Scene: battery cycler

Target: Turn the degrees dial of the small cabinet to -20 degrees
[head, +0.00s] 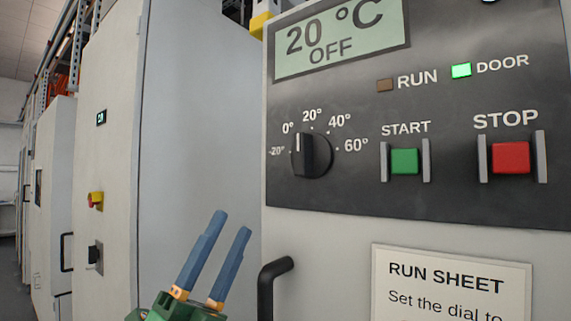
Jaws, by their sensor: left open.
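The degrees dial (316,156) is a black knob on the dark panel of the small cabinet (330,240). Marks around it run from -20° at left to 60° at right. Its white pointer line stands upright; from this slanted view I cannot tell exactly whether it meets 0° or 20°. The display (340,38) above reads 20 °C, OFF. My left gripper (230,224), with blue fingers and a green body, is open and empty. It is below and left of the dial, apart from it, fingers pointing up. My right gripper is not in view.
A green START button (405,161) and a red STOP button (510,157) sit right of the dial between guards. The DOOR lamp (461,70) is lit green; the RUN lamp (385,85) is dark. A black door handle (266,288) is below. A tall cabinet (190,130) stands left.

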